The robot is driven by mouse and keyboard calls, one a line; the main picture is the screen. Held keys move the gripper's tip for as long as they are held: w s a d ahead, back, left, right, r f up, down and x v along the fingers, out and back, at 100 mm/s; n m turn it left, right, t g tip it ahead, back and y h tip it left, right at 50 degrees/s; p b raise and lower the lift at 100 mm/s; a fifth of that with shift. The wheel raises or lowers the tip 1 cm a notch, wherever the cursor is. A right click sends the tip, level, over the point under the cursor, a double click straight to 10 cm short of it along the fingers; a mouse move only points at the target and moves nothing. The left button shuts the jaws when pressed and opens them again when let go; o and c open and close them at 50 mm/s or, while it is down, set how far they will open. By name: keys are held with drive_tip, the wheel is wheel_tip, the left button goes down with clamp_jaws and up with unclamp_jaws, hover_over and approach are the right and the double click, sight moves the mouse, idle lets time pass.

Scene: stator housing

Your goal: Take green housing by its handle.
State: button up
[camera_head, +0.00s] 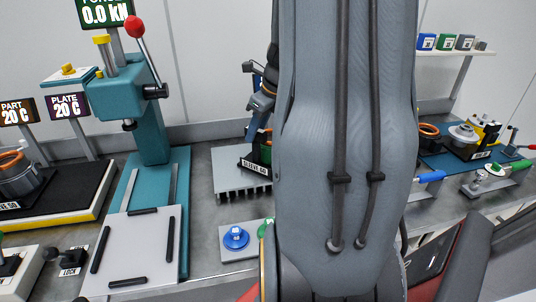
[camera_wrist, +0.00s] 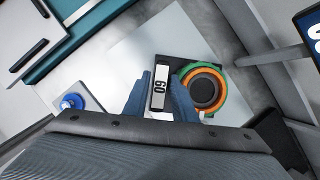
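The green housing (camera_wrist: 205,88) shows in the wrist view as a green rim around an orange ring with a dark centre. It sits on a black base, right of my gripper (camera_wrist: 160,82). In the head view my gripper (camera_head: 255,128) points down above the label plate (camera_head: 256,168), and my arm hides most of the housing.
A grey finned block (camera_head: 232,185) is under the black base. A plate with a blue knob (camera_head: 236,238) is in front of it. A teal press (camera_head: 150,115) with a red-knobbed lever stands left. More housings (camera_head: 462,137) are at right, partly behind my arm.

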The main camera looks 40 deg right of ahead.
clamp_jaws()
drive_tip(key=shift+r, duration=0.1)
idle(1.1)
